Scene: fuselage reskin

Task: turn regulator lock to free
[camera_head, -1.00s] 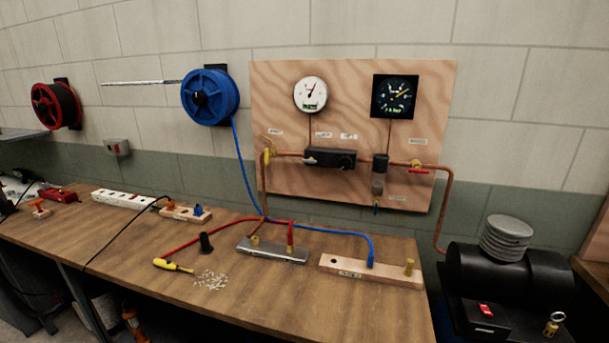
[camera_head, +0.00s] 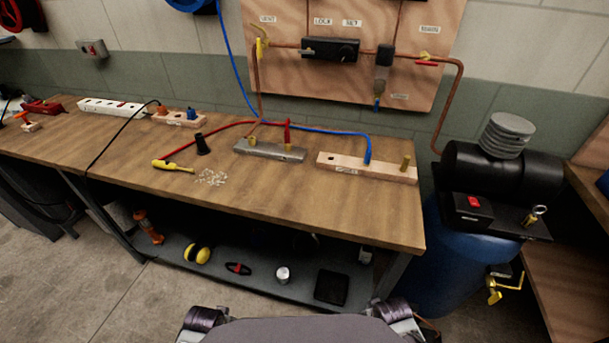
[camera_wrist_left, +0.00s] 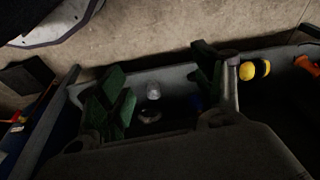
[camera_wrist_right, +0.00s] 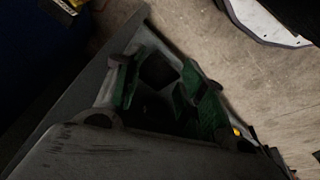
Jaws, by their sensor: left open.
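The regulator (camera_head: 330,49) is a black block on the copper pipe of the plywood board, in the upper middle of the head view. A small pale lever (camera_head: 307,51) sits at its left end under the LOCK label (camera_head: 322,22), and a dark knob sits at its right under the SET label (camera_head: 352,22). I cannot tell the lever's exact setting. My left gripper (camera_wrist_left: 158,85) has its green fingers apart and empty in the left wrist view. My right gripper (camera_wrist_right: 163,75) also has its fingers apart and empty. Both are low, near the under-bench shelf, far from the regulator.
The workbench (camera_head: 270,190) stands before the board. The lower shelf (camera_head: 225,268) holds small items. A compressor (camera_head: 500,172) stands at the right.

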